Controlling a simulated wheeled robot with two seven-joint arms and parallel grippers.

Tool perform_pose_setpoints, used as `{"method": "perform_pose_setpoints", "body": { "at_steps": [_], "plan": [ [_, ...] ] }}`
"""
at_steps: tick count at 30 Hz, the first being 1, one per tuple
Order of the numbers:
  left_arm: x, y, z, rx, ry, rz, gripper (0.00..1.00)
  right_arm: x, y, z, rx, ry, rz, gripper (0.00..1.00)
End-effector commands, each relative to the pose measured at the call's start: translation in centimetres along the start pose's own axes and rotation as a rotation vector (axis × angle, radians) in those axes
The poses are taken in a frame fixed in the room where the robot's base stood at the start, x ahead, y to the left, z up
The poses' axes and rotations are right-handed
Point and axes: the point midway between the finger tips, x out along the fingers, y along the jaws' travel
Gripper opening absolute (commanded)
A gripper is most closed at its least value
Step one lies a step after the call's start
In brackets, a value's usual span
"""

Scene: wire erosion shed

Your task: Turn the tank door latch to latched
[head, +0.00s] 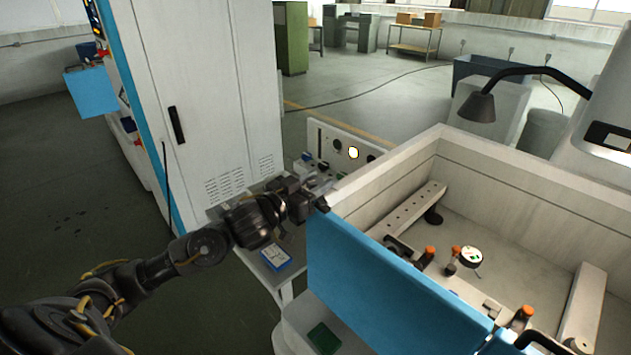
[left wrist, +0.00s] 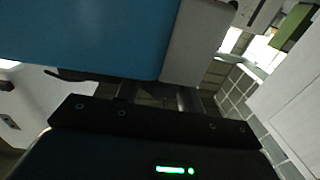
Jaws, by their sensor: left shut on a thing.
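The blue tank door (head: 385,285) stands upright across the near side of the pale tank (head: 385,178). In the left wrist view the door (left wrist: 85,35) fills the upper left, beside the pale tank wall (left wrist: 195,42). My left gripper (head: 318,188) is at the door's upper left corner, where door and wall meet. It is shut on the tank door latch, which the fingers hide almost wholly, so its angle cannot be read. The gripper (left wrist: 158,98) also shows close against the lower edge of the door in the left wrist view. My right gripper is out of view.
A tall white cabinet (head: 215,90) stands left of the tank. A low table with a blue-and-white box (head: 275,257) is below my left arm. Inside the tank are clamps with orange knobs and a dial gauge (head: 471,255). A black lamp (head: 480,105) overhangs its far side.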

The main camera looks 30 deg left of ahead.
Motion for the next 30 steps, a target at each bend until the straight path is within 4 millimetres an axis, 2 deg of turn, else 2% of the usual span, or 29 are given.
{"method": "perform_pose_setpoints", "body": {
  "at_steps": [9,21,22,26,30],
  "plan": [
    [0.02,-0.01,-0.05,0.0,0.001,-0.068,0.15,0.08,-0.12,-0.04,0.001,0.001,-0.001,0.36],
    [0.03,-0.07,-0.07,0.001,0.002,-0.073,0.15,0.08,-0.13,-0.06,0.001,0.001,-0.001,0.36],
    [0.03,-0.07,-0.06,0.001,0.002,-0.073,0.4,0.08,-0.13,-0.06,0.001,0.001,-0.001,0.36],
    [0.02,-0.06,-0.06,0.001,0.002,-0.073,0.57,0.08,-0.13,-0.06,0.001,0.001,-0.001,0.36],
    [0.01,-0.06,-0.03,0.001,0.001,-0.072,0.58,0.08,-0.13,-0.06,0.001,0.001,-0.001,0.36]
  ]
}}
